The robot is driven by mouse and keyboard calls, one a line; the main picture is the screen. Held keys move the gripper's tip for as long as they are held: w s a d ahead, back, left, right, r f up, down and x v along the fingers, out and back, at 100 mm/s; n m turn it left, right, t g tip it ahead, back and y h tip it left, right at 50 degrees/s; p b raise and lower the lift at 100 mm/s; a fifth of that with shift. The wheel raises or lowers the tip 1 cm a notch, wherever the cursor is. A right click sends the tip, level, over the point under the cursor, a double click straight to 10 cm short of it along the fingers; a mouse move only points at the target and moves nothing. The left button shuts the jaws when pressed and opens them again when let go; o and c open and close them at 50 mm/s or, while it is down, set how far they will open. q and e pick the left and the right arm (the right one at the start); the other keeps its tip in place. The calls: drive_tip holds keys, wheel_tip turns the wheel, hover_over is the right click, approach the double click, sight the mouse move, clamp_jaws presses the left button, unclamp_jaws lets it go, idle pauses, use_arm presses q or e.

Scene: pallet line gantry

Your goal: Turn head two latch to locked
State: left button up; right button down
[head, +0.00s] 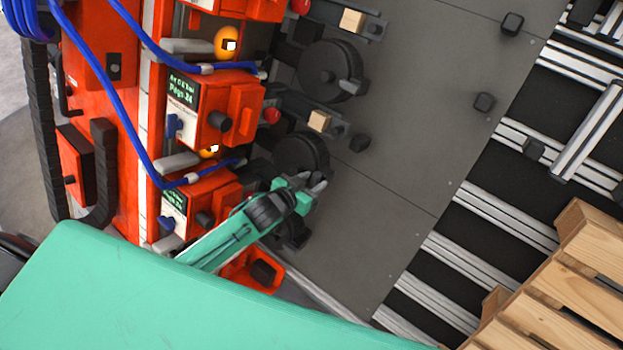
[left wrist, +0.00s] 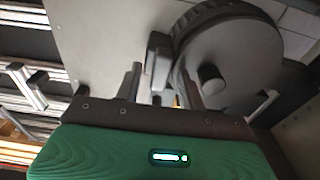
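Red heads are stacked along the gantry, each with a black round disc beside it. The middle disc (head: 300,155) is partly covered by my left gripper (head: 308,187), which is at its lower right edge. In the left wrist view the disc (left wrist: 235,62) fills the upper right, and a dark grey latch handle (left wrist: 157,58) stands at its left edge. My left gripper (left wrist: 158,82) is open, its fingers on either side of the handle. I cannot tell whether they touch it. No label shows which head is two. My right gripper is not in view.
An upper disc (head: 328,70) has its handle (head: 350,88) at lower right. Blue hoses (head: 110,85) run across the red heads (head: 215,108). A grey plate (head: 400,150) is mostly clear. A wooden pallet (head: 560,290) lies at lower right near a rail conveyor.

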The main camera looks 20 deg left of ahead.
use_arm(q)
drive_tip(key=shift+w, duration=0.1)
drive_tip(key=shift+c, duration=0.4)
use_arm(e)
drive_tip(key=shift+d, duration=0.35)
use_arm(q)
clamp_jaws()
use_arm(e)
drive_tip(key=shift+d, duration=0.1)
